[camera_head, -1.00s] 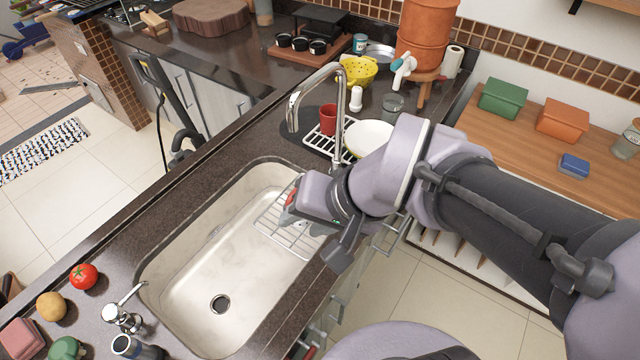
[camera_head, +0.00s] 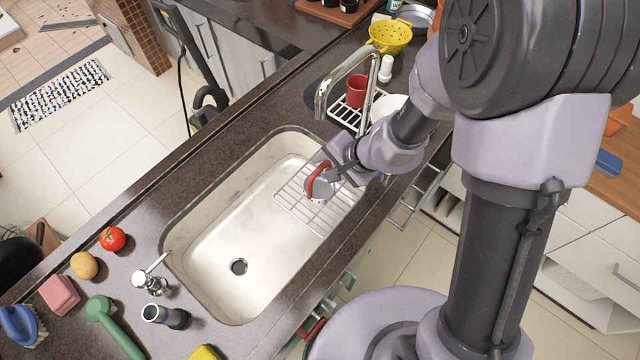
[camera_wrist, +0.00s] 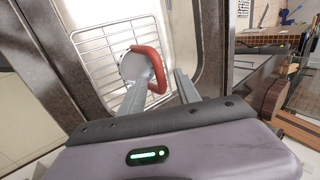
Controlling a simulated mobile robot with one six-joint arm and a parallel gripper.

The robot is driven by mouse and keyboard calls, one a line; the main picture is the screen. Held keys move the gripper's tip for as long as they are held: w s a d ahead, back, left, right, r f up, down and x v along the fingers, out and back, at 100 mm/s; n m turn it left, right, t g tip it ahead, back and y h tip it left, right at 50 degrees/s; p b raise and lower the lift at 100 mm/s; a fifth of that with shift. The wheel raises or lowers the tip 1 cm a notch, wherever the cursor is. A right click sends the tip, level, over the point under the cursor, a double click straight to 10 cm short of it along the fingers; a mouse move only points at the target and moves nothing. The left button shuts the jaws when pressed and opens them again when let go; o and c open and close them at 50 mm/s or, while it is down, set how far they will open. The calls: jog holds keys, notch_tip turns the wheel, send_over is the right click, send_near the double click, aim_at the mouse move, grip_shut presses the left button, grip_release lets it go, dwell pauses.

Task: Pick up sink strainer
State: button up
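A round silver piece with a curved red handle (camera_head: 317,180), which I take for the sink strainer, is over the wire rack (camera_head: 302,212) in the sink (camera_head: 215,265). In the wrist view the red handle (camera_wrist: 153,68) arcs between my two fingers, with the silver body to its left. My gripper (camera_wrist: 160,82) has its fingers apart, one on each side of the handle. A gap shows by the right finger; I cannot tell whether the left finger touches. In the head view my gripper (camera_head: 336,172) partly hides the piece.
A curved faucet (camera_head: 322,95) rises behind the sink, near a red cup (camera_head: 356,90) on a drying rack. A yellow colander (camera_head: 390,36) stands farther back. A tomato (camera_head: 112,239), a soap dispenser (camera_head: 150,283) and a green brush (camera_head: 101,310) line the front left counter.

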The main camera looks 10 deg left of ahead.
aim_at(321, 169)
jog(key=x, duration=0.4)
jog(key=shift+a+f+b, duration=0.1)
jog(key=shift+b, duration=0.2)
jog(key=shift+s, duration=0.1)
grip_shut()
dwell(0.9)
